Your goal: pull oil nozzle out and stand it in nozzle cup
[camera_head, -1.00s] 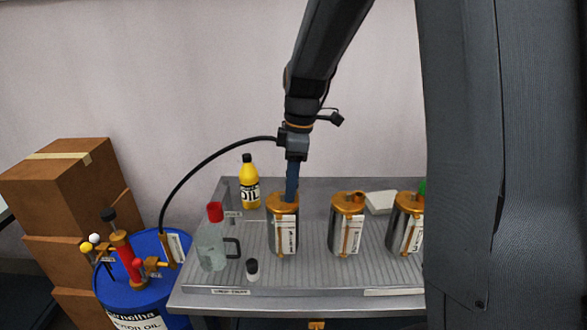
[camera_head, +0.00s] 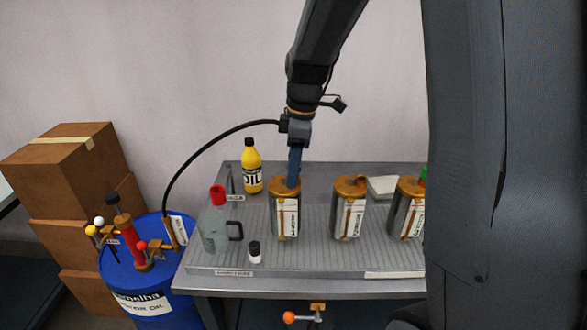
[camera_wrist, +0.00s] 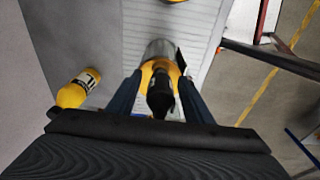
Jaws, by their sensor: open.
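My gripper (camera_head: 294,182) points down over the leftmost metal canister (camera_head: 285,222), with its fingertips at the orange lid. In the wrist view the two dark blue fingers (camera_wrist: 162,82) are apart, and a black nozzle-like part (camera_wrist: 160,95) lies between them above the orange lid. A gap shows on both sides of it. A black hose (camera_head: 215,148) arches from the blue drum (camera_head: 150,300) up to beside my wrist. The nozzle's lower end is hidden. Two similar canisters (camera_head: 348,212) (camera_head: 404,210) stand to the right. I cannot tell which one is the nozzle cup.
Brown boxes (camera_head: 70,200) are stacked at left. A white item (camera_head: 382,187) lies behind the canisters.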

